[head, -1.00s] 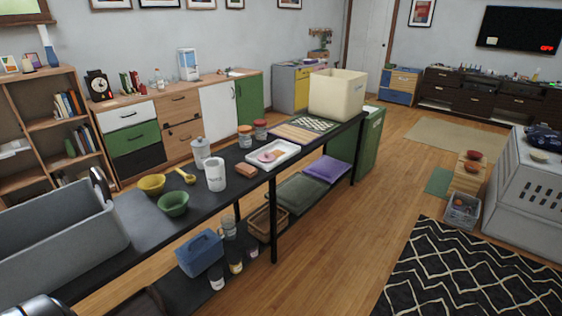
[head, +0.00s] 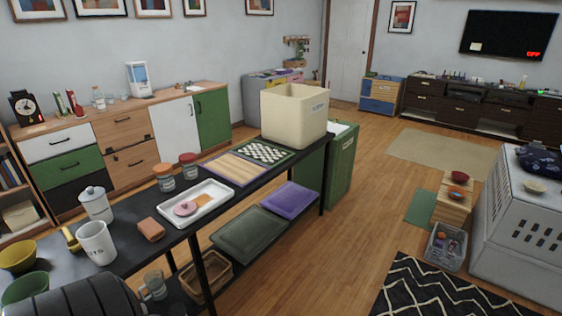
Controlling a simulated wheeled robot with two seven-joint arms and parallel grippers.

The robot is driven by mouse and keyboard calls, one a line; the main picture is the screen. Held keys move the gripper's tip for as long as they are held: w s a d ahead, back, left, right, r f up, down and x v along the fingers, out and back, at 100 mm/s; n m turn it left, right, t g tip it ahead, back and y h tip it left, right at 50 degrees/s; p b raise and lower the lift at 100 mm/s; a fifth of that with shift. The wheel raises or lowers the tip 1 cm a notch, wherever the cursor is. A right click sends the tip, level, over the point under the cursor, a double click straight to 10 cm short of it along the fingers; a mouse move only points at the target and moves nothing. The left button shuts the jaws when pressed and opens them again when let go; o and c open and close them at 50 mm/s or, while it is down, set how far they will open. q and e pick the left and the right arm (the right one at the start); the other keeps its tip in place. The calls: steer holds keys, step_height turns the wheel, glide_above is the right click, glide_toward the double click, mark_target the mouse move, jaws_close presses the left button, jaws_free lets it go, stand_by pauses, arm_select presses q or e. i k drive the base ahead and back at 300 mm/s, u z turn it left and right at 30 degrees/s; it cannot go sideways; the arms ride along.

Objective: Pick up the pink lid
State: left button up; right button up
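The pink lid (head: 185,208) is a small round disc with a knob, in the left part of a white tray (head: 222,204). A flat orange-brown piece (head: 204,200) lies right beside it in the tray. The tray stands on the long dark table (head: 150,206). Neither gripper is in view. A dark rounded part at the bottom left looks like my own arm, and it covers the near table edge there.
A cream bin (head: 294,115) stands at the far end.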

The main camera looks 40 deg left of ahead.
mark_target(184, 208)
steer(key=u, duration=0.1)
steer(key=i, duration=1.95)
steer(key=u, duration=0.95)
steer(key=i, duration=0.95)
steer(key=u, duration=1.6)
steer(key=i, duration=0.6)
steer(key=u, duration=0.4)
